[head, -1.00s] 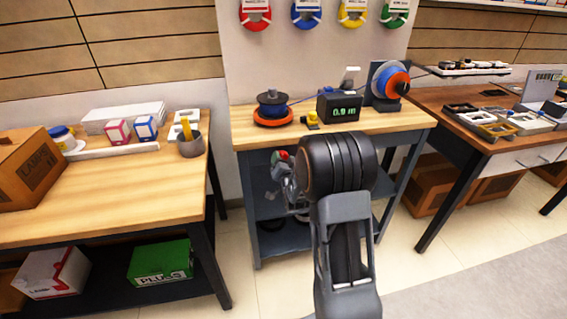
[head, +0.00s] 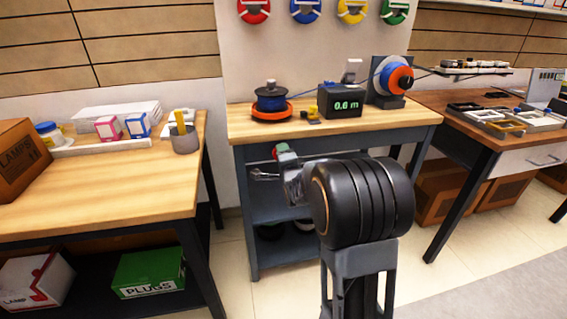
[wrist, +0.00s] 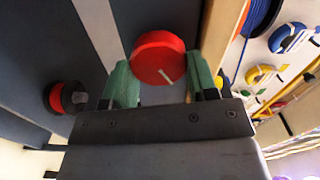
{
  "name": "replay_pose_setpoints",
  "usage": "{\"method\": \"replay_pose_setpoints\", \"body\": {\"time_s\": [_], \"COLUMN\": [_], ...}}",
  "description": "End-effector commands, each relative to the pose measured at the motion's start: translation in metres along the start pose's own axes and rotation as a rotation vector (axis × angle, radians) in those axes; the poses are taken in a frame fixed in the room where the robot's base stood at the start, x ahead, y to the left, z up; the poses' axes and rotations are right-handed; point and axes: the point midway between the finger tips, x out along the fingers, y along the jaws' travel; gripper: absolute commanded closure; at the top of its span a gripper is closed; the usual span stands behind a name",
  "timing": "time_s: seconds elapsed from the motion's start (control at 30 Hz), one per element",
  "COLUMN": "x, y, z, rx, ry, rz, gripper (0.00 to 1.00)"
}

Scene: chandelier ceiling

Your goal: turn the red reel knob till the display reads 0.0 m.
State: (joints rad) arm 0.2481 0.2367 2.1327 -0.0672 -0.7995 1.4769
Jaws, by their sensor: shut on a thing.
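The red reel knob (wrist: 158,56) has a pale pointer line and sits between the two green fingertips of my gripper (wrist: 160,72) in the wrist view. The fingers are shut on its sides. In the head view my gripper (head: 284,152) is at the front of the middle bench, just below its top; only a bit of red shows there. The black display (head: 341,102) on that bench reads 0.6 m in green. A blue cable runs from the blue spool on an orange base (head: 271,104) towards the orange and blue reel (head: 392,78) at right.
A yellow and black tool (head: 310,115) lies beside the display. The left table (head: 95,185) holds boxes and a grey cup (head: 185,138). The right desk (head: 480,135) carries trays. Below the middle bench top are dark shelves (head: 275,215).

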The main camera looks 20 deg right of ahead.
Motion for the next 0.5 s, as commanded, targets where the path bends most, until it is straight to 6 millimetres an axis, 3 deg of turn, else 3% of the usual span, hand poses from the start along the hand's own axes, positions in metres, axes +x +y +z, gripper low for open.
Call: {"method": "replay_pose_setpoints", "body": {"time_s": [0.5], "x": [0.0003], "y": [0.0043], "z": [-0.0003], "rx": [0.492], "ry": [0.003], "rz": [-0.005], "gripper": [0.71]}}
